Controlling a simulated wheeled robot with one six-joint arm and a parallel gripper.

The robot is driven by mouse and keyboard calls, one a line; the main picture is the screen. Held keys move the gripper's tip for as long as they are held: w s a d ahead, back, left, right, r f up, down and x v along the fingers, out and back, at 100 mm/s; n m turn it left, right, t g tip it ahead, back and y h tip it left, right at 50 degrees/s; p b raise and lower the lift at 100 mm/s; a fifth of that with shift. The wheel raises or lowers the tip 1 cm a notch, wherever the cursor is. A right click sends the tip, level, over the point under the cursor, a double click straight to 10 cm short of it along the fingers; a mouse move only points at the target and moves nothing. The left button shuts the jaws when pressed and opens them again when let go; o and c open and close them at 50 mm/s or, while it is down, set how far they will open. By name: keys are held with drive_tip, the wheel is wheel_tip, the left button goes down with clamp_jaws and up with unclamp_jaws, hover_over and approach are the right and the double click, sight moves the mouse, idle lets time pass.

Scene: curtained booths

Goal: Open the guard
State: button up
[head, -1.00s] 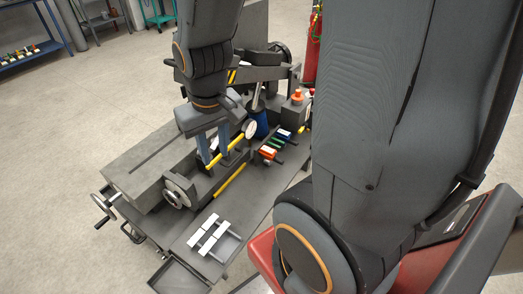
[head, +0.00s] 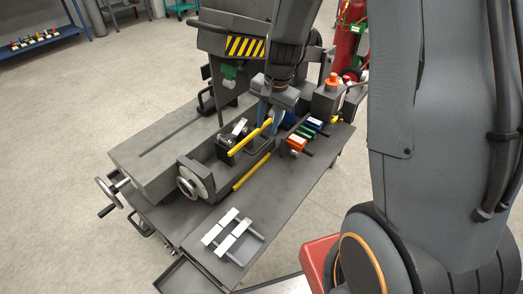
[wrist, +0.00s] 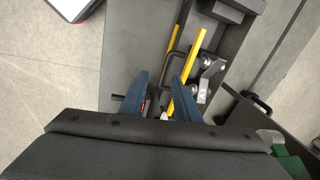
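A grey machine (head: 150,140) with a long flat bed stands at the centre of the head view. A large dark panel with a black-and-yellow striped strip (head: 245,47) rises at its back. I cannot tell for sure which part is the guard. Two yellow bars run along the machine, an upper one (head: 250,138) and a lower one (head: 252,172). My gripper (head: 270,117) points down near the far end of the upper bar. Its blue fingers are apart in the wrist view (wrist: 163,75). A black loop handle (wrist: 173,62) shows between and beyond them; contact is not visible.
Several coloured-handled pieces (head: 304,136) lie right of my gripper. White-topped pieces (head: 231,235) lie on the front shelf. A handwheel (head: 192,182) sticks out at the near end. A red cylinder (head: 348,35) stands behind right.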

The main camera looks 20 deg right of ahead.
drive_tip(key=m+b, duration=0.1)
drive_tip(key=m, duration=0.1)
approach(261, 146)
drive_tip(key=f, duration=0.5)
drive_tip(key=w+f, duration=0.1)
drive_tip(key=f, duration=0.1)
drive_tip(key=shift+a+f, duration=0.25)
clamp_jaws()
